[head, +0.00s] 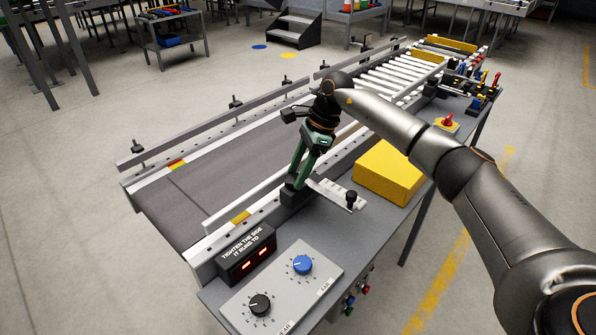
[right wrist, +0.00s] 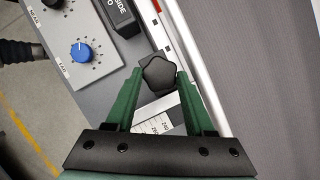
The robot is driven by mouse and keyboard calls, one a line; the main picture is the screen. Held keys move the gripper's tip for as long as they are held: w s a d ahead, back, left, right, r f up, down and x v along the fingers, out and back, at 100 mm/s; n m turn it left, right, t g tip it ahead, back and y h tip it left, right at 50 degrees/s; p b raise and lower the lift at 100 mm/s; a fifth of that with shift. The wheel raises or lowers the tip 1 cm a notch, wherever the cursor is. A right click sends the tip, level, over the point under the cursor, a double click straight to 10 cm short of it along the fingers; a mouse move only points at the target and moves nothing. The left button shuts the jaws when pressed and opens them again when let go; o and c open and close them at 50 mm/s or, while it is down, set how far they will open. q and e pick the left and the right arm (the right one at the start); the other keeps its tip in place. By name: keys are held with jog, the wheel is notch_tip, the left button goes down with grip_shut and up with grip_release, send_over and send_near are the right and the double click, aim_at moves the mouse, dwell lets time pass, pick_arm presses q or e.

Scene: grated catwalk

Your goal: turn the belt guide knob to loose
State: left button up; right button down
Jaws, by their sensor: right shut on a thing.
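The belt guide knob (right wrist: 159,73) is black with a lobed, star-like head. In the right wrist view it sits between the two green fingers of my right gripper (right wrist: 161,84), which is shut on it. In the head view my right gripper (head: 292,183) points down at the near side rail of the belt, and its fingers largely hide the knob. A black block (head: 293,198) shows below the fingertips. A pale plate with scale marks (right wrist: 158,109) lies by the knob. I cannot read any loose marking. My left gripper is not in view.
A panel (head: 280,290) with a blue dial (head: 302,264) and a black dial (head: 260,304) lies at the front, beside a black display box (head: 246,254). A small black knob (head: 351,197) and a yellow box (head: 389,171) stand to the right. The grey belt (head: 235,170) is bare.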

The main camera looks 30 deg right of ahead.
jog(key=c, duration=0.6)
grip_release()
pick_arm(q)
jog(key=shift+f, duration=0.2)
pick_arm(e)
jog(key=o, duration=0.3)
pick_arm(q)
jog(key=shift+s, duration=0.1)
pick_arm(e)
jog(key=shift+o, duration=0.2)
pick_arm(q)
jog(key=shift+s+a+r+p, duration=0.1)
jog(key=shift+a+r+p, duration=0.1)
jog(key=shift+p, duration=0.15)
pick_arm(e)
jog(key=v, duration=1.2)
jog(key=shift+r, duration=0.3)
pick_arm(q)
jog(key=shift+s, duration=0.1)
pick_arm(e)
jog(key=shift+d+f, duration=0.1)
